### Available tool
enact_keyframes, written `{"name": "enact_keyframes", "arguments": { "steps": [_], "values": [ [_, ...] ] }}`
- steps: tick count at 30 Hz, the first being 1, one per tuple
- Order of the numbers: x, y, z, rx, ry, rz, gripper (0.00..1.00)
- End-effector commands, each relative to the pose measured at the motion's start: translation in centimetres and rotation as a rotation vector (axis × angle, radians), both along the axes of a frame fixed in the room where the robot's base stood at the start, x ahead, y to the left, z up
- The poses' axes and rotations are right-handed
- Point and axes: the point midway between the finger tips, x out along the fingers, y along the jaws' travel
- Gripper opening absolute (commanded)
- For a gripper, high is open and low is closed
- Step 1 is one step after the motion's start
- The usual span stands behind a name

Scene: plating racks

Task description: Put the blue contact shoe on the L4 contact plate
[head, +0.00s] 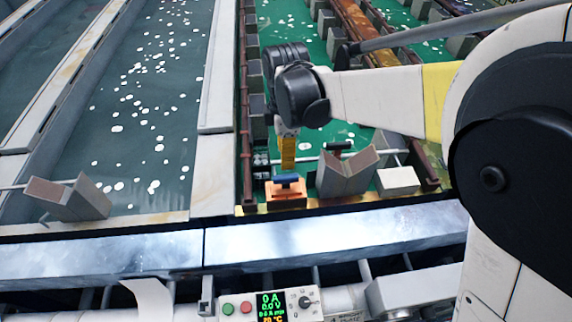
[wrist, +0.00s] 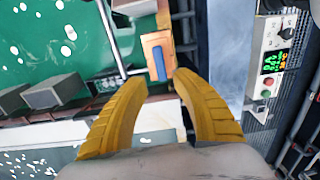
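The blue contact shoe (head: 287,180) shows as a small blue bar-like top on an orange block (head: 286,196) at the front edge of the green tank. In the wrist view the blue shoe (wrist: 158,62) lies beyond my fingertips, roughly between their lines, with the orange block (wrist: 149,41) around it. My gripper (head: 287,166) points down just above the shoe; in the wrist view my gripper (wrist: 145,82) has its yellow fingers spread wide with nothing between them. I see no L4 label, so I cannot tell which plate is L4.
A grey V-shaped block (head: 345,175) stands right of the shoe, with a dark-handled piece (head: 338,147) behind it. Another V-shaped block (head: 68,198) is at the left tank. A control panel (head: 270,305) is in front, below a pale metal ledge (head: 330,238).

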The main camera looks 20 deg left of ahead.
Motion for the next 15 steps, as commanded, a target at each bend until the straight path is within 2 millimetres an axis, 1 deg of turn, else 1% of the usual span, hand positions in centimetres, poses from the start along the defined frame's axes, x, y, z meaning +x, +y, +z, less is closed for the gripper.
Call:
{"name": "enact_keyframes", "arguments": {
  "steps": [1, 3, 6, 15],
  "values": [
    [0.0, 0.0, 1.0, 0.0, 0.0, 0.0, 0.33],
    [0.0, 0.0, 1.9, 0.0, 0.0, 0.0, 0.33],
    [0.0, 0.0, 2.7, 0.0, 0.0, 0.0, 0.33],
    [0.0, -0.1, 3.1, 0.0, -0.001, -0.005, 0.33]
  ]
}}
